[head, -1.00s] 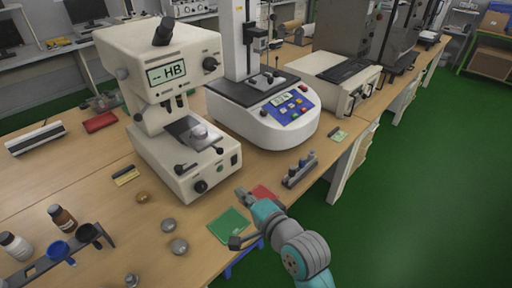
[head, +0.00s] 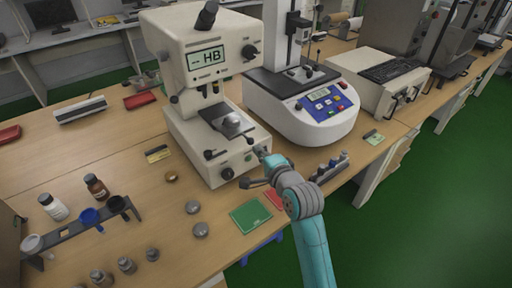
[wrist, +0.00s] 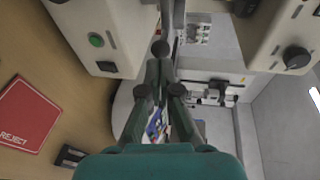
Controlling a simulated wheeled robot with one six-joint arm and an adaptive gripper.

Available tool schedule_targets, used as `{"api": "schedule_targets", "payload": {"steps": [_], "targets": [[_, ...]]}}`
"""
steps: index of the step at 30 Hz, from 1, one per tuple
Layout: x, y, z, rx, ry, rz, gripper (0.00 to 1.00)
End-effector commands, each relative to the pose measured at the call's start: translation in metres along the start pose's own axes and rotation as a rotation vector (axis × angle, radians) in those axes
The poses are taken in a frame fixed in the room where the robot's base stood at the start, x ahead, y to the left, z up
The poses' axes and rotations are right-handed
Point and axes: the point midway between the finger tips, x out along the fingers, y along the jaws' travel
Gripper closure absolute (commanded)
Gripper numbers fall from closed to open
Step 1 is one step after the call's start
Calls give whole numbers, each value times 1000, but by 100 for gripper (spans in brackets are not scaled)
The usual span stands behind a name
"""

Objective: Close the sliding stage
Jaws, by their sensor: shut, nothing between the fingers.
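The hardness tester (head: 207,62) with an "HB" display stands on the bench, in the middle left of the head view. Its sliding stage (head: 214,112) is a dark plate bearing a round metal specimen (head: 232,122), out in front of the indenter. My gripper (head: 262,153) is shut and empty beside the base's right front corner, right of and below the stage. In the wrist view my gripper (wrist: 160,52) points between pale housings, one with a green button (wrist: 96,40). Contact with the tester cannot be told.
A second machine with a blue control panel (head: 325,103) stands close to the right. Green (head: 250,215) and red (head: 275,198) cards lie in front of the tester. A rack of small cylinders (head: 329,167) is right of my arm. Bottles and cups stand at lower left.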

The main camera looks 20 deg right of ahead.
Motion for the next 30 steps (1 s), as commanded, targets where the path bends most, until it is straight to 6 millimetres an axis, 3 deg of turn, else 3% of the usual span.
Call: {"api": "schedule_targets", "payload": {"steps": [7, 22, 30], "targets": [[24, 0, 0, 0, 0, 0, 100], [31, -1, 1, -1, 0, -1, 100], [82, -12, 12, -2, -1, -1, 100]]}}
